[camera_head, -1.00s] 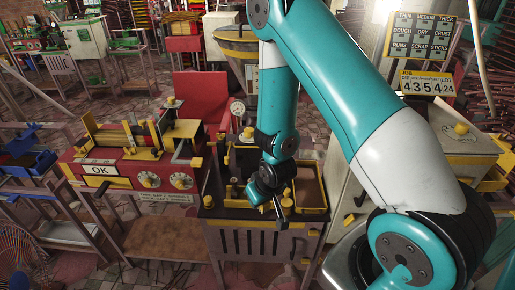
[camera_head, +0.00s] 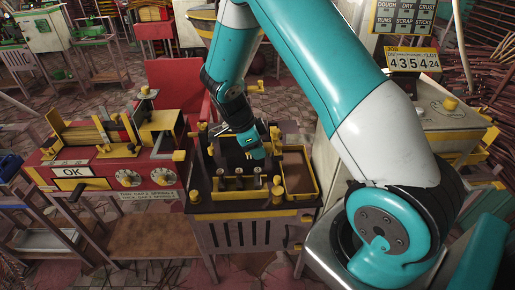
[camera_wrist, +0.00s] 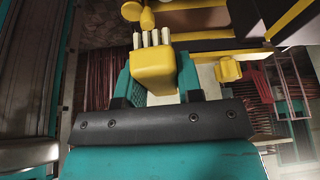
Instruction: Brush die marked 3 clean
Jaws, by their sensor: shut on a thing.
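My gripper (camera_wrist: 155,78) has teal fingers, shut on a yellow block-shaped brush (camera_wrist: 153,66) with several white bristles (camera_wrist: 151,38) pointing away from the wrist. In the head view my gripper (camera_head: 257,152) is over the middle of the dark-topped stand (camera_head: 215,209), and the brush is too small to make out there. Several small dark upright pieces with pale tops (camera_head: 239,172) stand in a row near the stand's front, just below the gripper in the picture. I cannot read any mark 3, so I cannot tell which is that die.
A yellow-edged tray (camera_head: 297,184) is at the stand's right. A red machine with an OK sign (camera_head: 72,171) and two dials stands to the left. A grey cabinet with a yellow knob (camera_head: 450,104) is at the right. Yellow rails (camera_wrist: 290,20) are close ahead in the wrist view.

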